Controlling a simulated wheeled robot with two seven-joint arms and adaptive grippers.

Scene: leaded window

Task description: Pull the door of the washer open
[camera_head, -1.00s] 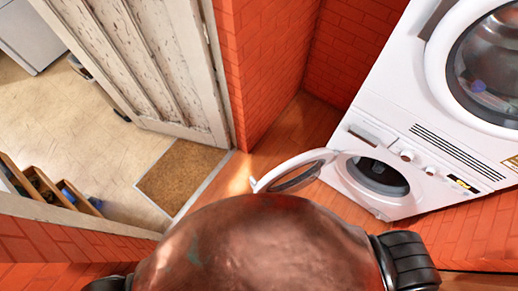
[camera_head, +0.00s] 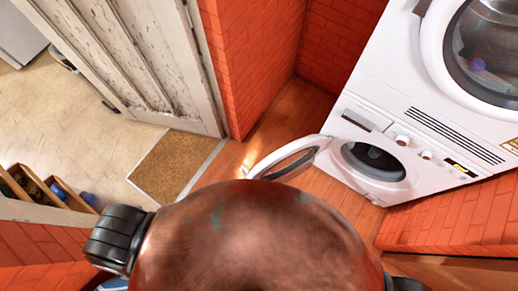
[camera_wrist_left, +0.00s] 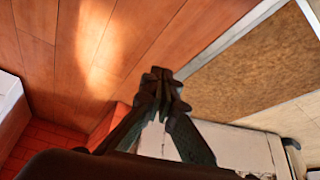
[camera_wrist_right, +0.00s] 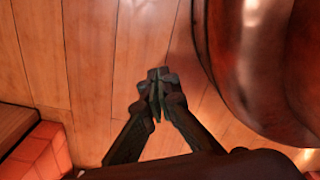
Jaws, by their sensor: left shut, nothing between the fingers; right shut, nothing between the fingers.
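The lower white washer (camera_head: 365,125) stands at the right in the head view, under a second white machine. Its round door (camera_head: 290,158) stands swung wide open to the left, and the dark drum opening (camera_head: 373,161) is exposed. My left gripper (camera_wrist_left: 163,84) is shut and empty over the wooden floor, near the mat's edge in the left wrist view. My right gripper (camera_wrist_right: 156,80) is shut and empty over wooden floorboards in the right wrist view. Neither gripper shows in the head view, and neither wrist view shows one touching the door.
The upper machine (camera_head: 430,50) has a round glass door. Red brick walls (camera_head: 260,60) enclose the corner. A worn white door (camera_head: 130,60), a brown mat (camera_head: 175,165) and a wooden crate (camera_head: 40,190) lie left. Wooden floor (camera_head: 290,105) is clear before the washer.

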